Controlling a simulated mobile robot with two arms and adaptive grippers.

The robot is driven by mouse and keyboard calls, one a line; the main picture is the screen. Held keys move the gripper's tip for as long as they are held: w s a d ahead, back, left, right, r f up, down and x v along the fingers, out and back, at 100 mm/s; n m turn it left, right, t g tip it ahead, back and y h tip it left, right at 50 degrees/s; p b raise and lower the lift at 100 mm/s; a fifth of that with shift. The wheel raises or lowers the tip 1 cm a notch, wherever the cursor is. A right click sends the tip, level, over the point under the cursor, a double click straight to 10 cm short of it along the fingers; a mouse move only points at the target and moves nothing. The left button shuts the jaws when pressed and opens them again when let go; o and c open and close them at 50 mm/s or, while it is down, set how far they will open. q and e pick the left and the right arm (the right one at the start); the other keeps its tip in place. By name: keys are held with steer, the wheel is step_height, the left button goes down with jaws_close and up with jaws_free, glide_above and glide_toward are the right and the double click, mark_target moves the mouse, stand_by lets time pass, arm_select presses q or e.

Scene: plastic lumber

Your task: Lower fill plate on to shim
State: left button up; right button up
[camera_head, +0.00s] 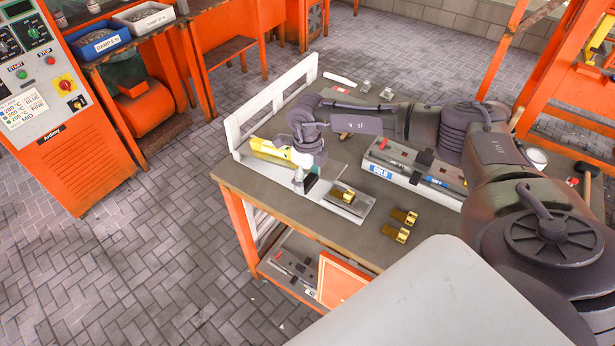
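My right gripper (304,184) is at the end of the arm that comes in from the right. It points down at a long grey metal plate (322,205) on the workbench. A small dark piece shows at its fingertips, but I cannot tell whether it is a finger or something held. A brass-coloured block (347,197) sits on the grey plate, just right of the gripper. A yellow part (273,151) lies behind and left of the gripper. I cannot tell for sure which piece is the fill plate or the shim. My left gripper is not in view.
A white slatted frame (268,103) stands along the bench's left edge. Two brass pieces (399,225) lie at the front right of the workbench (335,233). An orange control cabinet (75,160) stands left.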

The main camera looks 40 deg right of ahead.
steer(key=c, duration=0.8)
steer(key=shift+t+y, duration=0.3)
steer(key=shift+t, duration=0.3)
steer(key=f+b, duration=0.2)
steer(key=s+f+b, duration=0.1)
steer(key=f, duration=0.1)
steer(key=f+b, duration=0.2)
steer(key=shift+s+d+f+b, duration=0.1)
steer(key=shift+s+d+b, duration=0.05)
steer(key=shift+d+b, duration=0.15)
steer(key=shift+c, duration=0.2)
steer(key=shift+f+b, duration=0.4)
steer(key=shift+f, duration=0.1)
steer(key=shift+s+a, duration=0.1)
steer(key=shift+s, duration=0.05)
steer(key=o, duration=1.7)
